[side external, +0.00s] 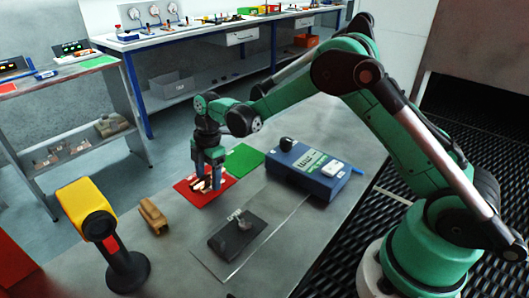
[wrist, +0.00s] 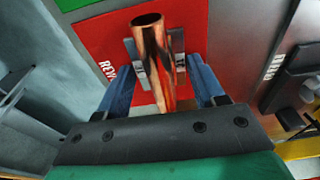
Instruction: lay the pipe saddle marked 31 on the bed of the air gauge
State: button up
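A copper pipe piece (wrist: 160,62) with grey side plates, apparently the saddle, lies on the red mat (wrist: 92,30). Small marks show on the plates, but I cannot read a 31. My gripper (wrist: 162,80) points down over it, one blue finger on each side, apparently open. Whether the fingers touch the plates is unclear. In the side view my gripper (side external: 207,178) is low over the red mat and partly hides the copper. A blue instrument box (side external: 308,170) and a dark block (side external: 238,236) with a small metal fixture stand nearby. Which part is the gauge bed is not clear.
A green mat (side external: 243,158) adjoins the red one. A brown block (side external: 152,216) and a yellow device (side external: 86,207) on a black stand are at left. The dark block sits on a pale sheet (side external: 270,229).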

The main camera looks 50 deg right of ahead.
grip_shut()
jog(key=shift+r, duration=0.1)
